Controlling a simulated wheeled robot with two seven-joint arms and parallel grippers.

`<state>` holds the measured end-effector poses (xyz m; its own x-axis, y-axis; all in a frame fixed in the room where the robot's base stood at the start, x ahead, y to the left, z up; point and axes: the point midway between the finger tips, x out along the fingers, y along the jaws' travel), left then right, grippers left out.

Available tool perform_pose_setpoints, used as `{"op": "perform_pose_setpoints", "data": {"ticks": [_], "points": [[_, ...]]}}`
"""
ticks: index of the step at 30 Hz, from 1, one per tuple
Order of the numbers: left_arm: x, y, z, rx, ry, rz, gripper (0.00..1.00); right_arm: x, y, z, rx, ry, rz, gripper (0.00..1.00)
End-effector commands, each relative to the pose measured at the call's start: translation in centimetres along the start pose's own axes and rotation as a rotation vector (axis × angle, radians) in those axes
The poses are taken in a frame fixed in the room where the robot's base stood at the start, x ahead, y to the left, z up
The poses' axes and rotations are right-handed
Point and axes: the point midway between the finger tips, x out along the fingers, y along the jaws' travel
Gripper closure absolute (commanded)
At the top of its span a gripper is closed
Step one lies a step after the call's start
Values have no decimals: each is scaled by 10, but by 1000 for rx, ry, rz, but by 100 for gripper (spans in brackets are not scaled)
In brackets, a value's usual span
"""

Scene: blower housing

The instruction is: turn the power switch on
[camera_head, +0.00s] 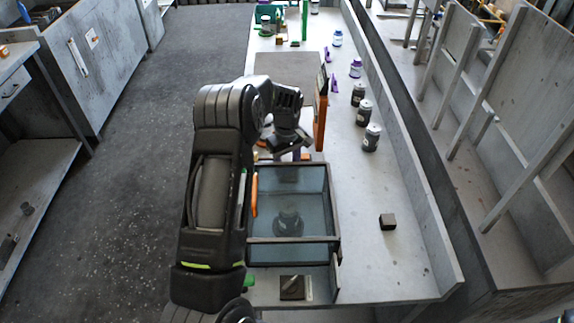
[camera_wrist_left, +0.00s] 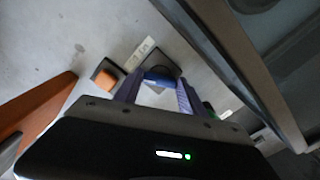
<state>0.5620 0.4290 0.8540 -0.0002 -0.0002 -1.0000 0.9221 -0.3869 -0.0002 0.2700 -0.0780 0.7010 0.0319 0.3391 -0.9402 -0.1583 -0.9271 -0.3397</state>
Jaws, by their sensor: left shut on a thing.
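My left gripper (camera_head: 296,151) is low over the bench, just beyond the far side of the glass-walled box. In the left wrist view its purple fingers (camera_wrist_left: 158,88) are shut on a small blue piece (camera_wrist_left: 160,78). The blue piece is in front of a dark square plate (camera_wrist_left: 167,62) with a pale label (camera_wrist_left: 140,53) beside it. It looks like the lever of a switch, but the fingers hide its base and I cannot tell whether it is on or off. My right gripper is not in view.
The glass-walled box (camera_head: 332,212) stands close to my left arm. An orange panel (camera_head: 320,122) stands right of the gripper. A dark plate with a lever (camera_head: 292,288) lies at the near end. Several jars (camera_head: 365,112) line the right side.

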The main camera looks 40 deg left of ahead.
Motion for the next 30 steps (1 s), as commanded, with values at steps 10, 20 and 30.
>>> {"op": "perform_pose_setpoints", "data": {"ticks": [10, 20, 30], "points": [[0, 0, 0, 14, 0, 1, 93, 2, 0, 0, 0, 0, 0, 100], [2, 0, 0, 142, 1, 2, 93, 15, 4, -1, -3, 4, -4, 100], [3, 0, -1, 421, 2, 1, 93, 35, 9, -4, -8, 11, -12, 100]]}}
